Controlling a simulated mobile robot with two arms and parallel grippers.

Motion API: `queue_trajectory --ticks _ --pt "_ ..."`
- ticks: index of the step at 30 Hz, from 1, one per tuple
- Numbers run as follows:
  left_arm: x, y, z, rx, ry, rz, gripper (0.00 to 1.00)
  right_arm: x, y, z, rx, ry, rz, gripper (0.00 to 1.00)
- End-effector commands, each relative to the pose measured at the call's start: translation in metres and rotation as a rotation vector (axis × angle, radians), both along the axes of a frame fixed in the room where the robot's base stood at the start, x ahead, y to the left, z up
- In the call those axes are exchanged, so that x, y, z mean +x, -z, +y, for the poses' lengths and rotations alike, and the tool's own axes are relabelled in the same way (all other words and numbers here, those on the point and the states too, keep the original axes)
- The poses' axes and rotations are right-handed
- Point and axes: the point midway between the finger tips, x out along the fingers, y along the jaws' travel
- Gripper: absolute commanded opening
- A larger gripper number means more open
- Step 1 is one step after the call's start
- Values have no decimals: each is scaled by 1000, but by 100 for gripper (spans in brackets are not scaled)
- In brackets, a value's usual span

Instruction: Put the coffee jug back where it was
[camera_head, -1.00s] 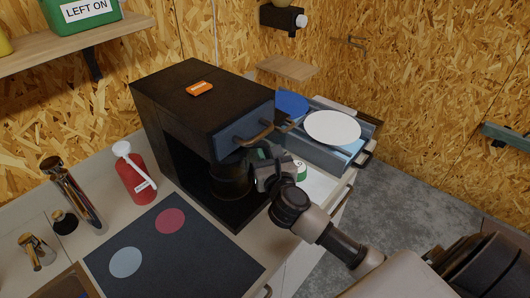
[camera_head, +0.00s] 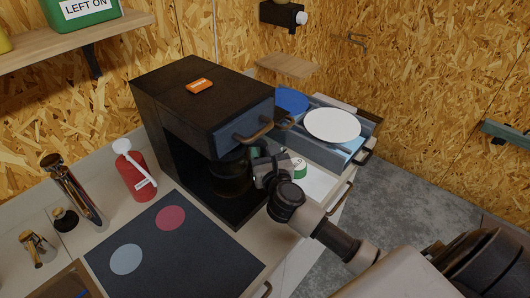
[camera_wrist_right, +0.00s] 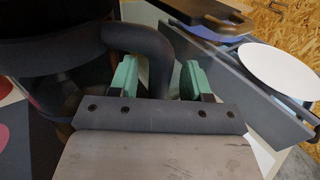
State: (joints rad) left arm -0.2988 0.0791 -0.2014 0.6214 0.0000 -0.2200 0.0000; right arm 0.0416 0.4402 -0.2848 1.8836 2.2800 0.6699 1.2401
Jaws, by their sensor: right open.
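The dark coffee jug (camera_head: 229,170) is inside the open bay of the black coffee machine (camera_head: 190,105), under its grey-blue upper front. Its body is hard to make out in the shadow. My right gripper (camera_head: 257,160) is at the jug's handle side, at the right front of the bay. In the right wrist view, the curved black handle (camera_wrist_right: 150,42) passes between the green fingertips of the gripper (camera_wrist_right: 160,80), which are apart. The jug body (camera_wrist_right: 50,65) shows at the left there. My left gripper is not in view.
An open grey drawer box (camera_head: 325,150) with a white plate (camera_head: 332,125) and a blue plate (camera_head: 291,101) is right of the machine. A dark mat (camera_head: 175,250) lies in front, with a red bottle (camera_head: 133,175) to its left. A white-and-green round item (camera_head: 299,167) is near my right wrist.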

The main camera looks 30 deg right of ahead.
Motion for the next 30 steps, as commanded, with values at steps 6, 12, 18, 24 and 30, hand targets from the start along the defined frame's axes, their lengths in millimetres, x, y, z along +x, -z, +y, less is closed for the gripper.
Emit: queue_trajectory --ticks 6,12,18,24,30 --pt "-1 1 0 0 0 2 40 -8 -2 3 1 -2 1 48" --pt "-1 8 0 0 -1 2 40 -47 1 13 2 -3 3 48" --pt "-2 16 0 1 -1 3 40 -88 0 23 1 -1 2 48" --pt "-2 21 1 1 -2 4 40 -111 -2 29 1 0 0 48" --pt "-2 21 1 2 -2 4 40 -117 -3 30 0 1 0 48"
